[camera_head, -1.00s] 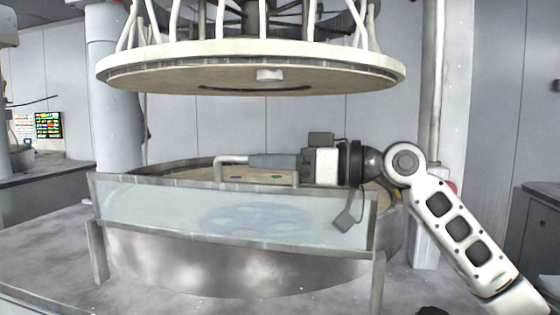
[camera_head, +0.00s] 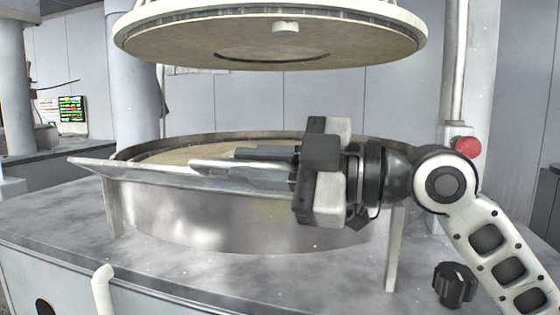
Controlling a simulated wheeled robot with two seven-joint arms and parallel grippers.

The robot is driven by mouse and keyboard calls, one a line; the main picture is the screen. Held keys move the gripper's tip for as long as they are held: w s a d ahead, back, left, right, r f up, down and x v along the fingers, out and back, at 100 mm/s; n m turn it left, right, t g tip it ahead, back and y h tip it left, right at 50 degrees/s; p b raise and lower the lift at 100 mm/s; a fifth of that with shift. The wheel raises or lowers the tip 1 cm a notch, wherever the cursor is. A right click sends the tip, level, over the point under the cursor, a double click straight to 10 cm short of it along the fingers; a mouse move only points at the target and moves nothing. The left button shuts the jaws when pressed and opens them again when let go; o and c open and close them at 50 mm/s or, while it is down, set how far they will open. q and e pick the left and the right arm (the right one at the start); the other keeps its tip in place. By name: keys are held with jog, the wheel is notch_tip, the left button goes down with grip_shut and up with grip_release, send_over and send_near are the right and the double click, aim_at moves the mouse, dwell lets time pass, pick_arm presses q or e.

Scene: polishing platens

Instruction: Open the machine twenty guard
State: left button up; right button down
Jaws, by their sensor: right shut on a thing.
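The machine's guard (camera_head: 135,172), a clear panel in a grey metal frame, shows nearly edge-on in front of the round metal basin (camera_head: 190,212). It lies tipped down toward me, close to level, on upright posts. My right gripper (camera_head: 258,160) reaches in from the right and is shut on the guard's handle bar (camera_head: 215,166) along its edge. The gripper body hides the right part of the guard. My left gripper is not in view.
A large round upper platen (camera_head: 180,40) hangs above the basin, with a clear gap between. A red button (camera_head: 468,147) is on the right column. A black knob (camera_head: 455,285) and a white bent tube (camera_head: 103,290) are at the front.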

pick_arm(q)
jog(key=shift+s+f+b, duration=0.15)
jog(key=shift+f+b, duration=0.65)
jog(key=shift+b, duration=0.7)
pick_arm(e)
jog(key=shift+s+a+f+n, duration=0.1)
jog(key=shift+s+f+n, duration=0.25)
jog(key=shift+f, duration=0.45)
jog(key=shift+s+a+f+n, duration=0.1)
jog(key=shift+s+f+n, duration=0.3)
jog(key=shift+f, duration=0.4)
jog(key=shift+s+a+f+n, duration=0.1)
jog(key=shift+s+f+n, duration=0.1)
jog(key=shift+f+n, duration=0.45)
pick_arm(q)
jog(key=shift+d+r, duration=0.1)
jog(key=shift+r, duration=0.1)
pick_arm(e)
jog(key=shift+f, duration=0.2)
jog(key=c, duration=1.5)
grip_release()
jog(key=shift+w, duration=0.1)
jog(key=shift+o, duration=0.2)
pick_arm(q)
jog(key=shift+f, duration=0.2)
